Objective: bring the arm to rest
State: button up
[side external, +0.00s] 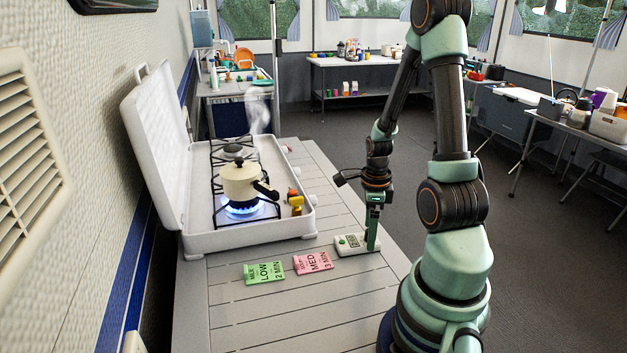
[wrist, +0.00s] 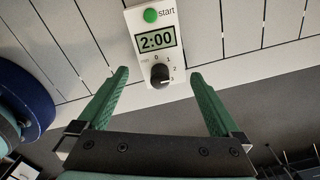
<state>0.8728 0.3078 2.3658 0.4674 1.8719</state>
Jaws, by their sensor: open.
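My gripper (side external: 373,243) points down at the right end of the white timer (side external: 347,247) on the slatted table. In the wrist view my gripper (wrist: 158,76) is open, its two green fingers spread on either side of the timer's knob end with nothing between them held. The timer also shows in the wrist view (wrist: 143,18), with a green start button (wrist: 150,15), a display (wrist: 155,40) reading 2:00 and a black knob (wrist: 159,75). I cannot tell whether a finger touches the timer.
A cream pot (side external: 240,182) steams over a lit blue flame on the open camp stove (side external: 283,222). A green card (side external: 264,272) reading LOW 2 MIN and a pink card (side external: 313,263) reading MED 3 MIN lie left of the timer. The near table (side external: 300,310) is clear.

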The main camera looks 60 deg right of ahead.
grip_shut()
dwell(1.5)
jog(key=m, duration=0.9)
grip_release()
dwell(0.4)
jog(key=shift+r, duration=3.55)
